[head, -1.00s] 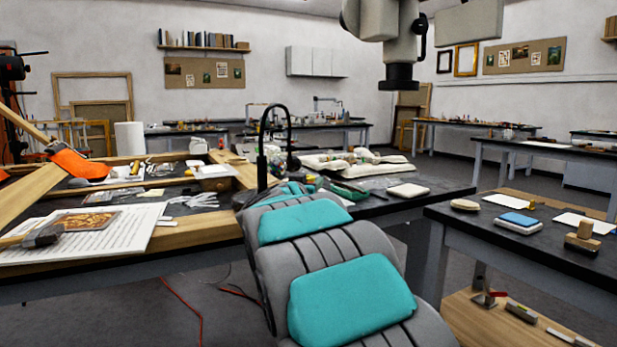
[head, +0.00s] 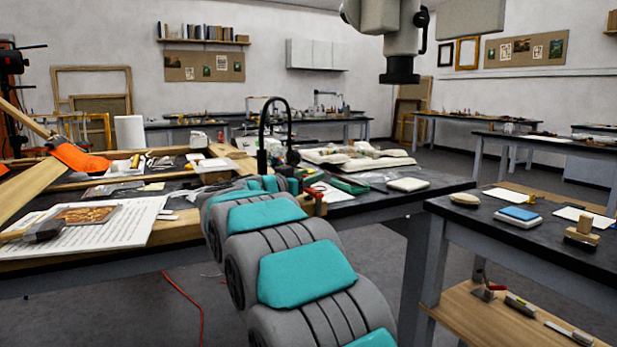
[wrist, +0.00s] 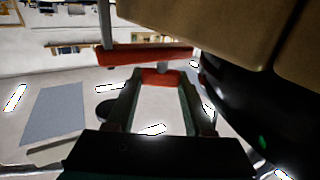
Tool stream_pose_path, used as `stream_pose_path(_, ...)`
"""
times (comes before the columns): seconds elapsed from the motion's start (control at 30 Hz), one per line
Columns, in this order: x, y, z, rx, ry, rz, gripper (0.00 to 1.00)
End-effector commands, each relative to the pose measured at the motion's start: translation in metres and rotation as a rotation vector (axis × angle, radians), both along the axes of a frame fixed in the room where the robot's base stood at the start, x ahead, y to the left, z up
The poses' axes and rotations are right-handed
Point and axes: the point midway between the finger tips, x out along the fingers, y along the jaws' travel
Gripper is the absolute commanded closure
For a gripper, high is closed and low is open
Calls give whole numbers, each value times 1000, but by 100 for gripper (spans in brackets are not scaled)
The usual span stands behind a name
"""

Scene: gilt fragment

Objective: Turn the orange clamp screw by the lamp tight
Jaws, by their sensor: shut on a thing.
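In the wrist view my gripper (wrist: 160,82) has its two dark fingers on either side of an orange-red piece, the clamp screw (wrist: 161,77), and is shut on it. A red-orange bar (wrist: 145,54) lies just beyond the fingertips, with a grey rod near it. In the head view the black gooseneck lamp (head: 275,99) stands on the bench behind the end of my arm. A small red and tan thing (head: 313,203) shows just right of my arm there; I cannot tell whether it is part of the clamp. My arm hides the gripper in the head view.
Tan blocks (wrist: 200,22) and a large dark shape (wrist: 235,95) are close on the right of the wrist view. The left bench holds a printed sheet (head: 85,230) and wooden bars. A right bench (head: 465,225) holds small tools. Floor shows between the benches.

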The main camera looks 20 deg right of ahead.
Motion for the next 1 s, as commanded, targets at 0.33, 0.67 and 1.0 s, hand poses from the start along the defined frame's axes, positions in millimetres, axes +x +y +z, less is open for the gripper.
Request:
stream_pose_path(0.33, 0, 0, 2, -3, -2, 1, 32)
stream_pose_path(0.67, 0, 0, 1, -2, -1, 1, 18)
stream_pose_path(1.0, -16, 32, 0, -1, 0, 8, 18)
